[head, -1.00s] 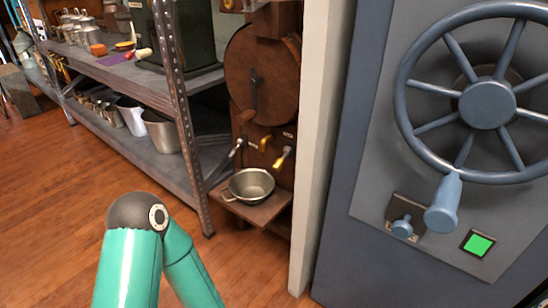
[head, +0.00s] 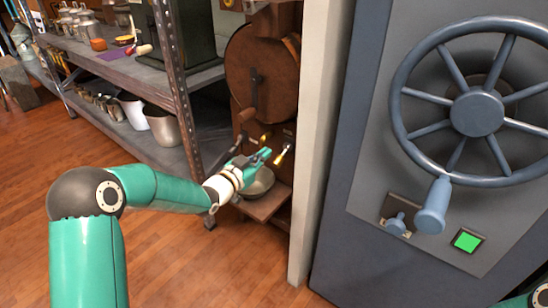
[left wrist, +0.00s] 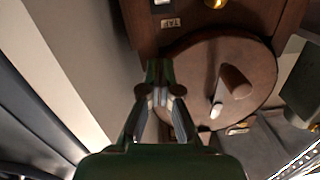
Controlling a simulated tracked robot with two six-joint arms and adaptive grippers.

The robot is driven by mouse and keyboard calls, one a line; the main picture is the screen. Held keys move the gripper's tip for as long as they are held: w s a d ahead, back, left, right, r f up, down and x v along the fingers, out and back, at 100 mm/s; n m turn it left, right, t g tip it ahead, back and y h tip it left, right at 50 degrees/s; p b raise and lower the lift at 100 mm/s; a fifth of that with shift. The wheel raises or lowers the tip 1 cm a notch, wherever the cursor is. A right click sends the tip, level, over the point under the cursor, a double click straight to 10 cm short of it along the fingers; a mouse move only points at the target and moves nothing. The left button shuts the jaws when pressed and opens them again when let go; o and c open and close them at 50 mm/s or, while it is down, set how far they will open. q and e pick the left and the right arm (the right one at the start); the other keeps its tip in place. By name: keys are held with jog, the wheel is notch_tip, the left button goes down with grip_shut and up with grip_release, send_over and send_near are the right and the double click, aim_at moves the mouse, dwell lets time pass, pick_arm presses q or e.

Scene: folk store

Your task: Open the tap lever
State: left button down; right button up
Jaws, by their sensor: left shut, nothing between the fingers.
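Two small yellow-handled levers stick out of a brown wooden machine in the head view: one on the left (head: 265,140) and one with a metal stem on the right (head: 280,158). I cannot tell surely which is the tap lever. A label reading TAP (left wrist: 171,22) is at the top of the left wrist view, with a yellow knob-like part (left wrist: 215,4) at the edge. My left gripper (head: 264,155) is shut and empty, just left of the right lever and above the metal bowl (head: 259,184), which it partly hides. Its fingers (left wrist: 158,96) are together. My right gripper is out of view.
The bowl stands on a small wooden shelf (head: 266,207). A round wooden drum with a crank (head: 262,65) is above. A metal rack (head: 178,95) stands left, a pale post (head: 320,130) and a grey cabinet with a spoked wheel (head: 478,113) right.

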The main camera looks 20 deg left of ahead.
aim_at(279, 159)
pick_arm(q)
jog(key=w+d+f+b, duration=0.1)
jog(key=w+f+b, duration=0.1)
jog(key=w+f, duration=0.2)
jog(key=shift+x, duration=0.9)
jog(key=shift+a+f, duration=0.1)
jog(key=shift+a, duration=0.05)
notch_tip(279, 159, down, 3)
jog(key=b, duration=0.4)
jog(key=shift+s, duration=0.1)
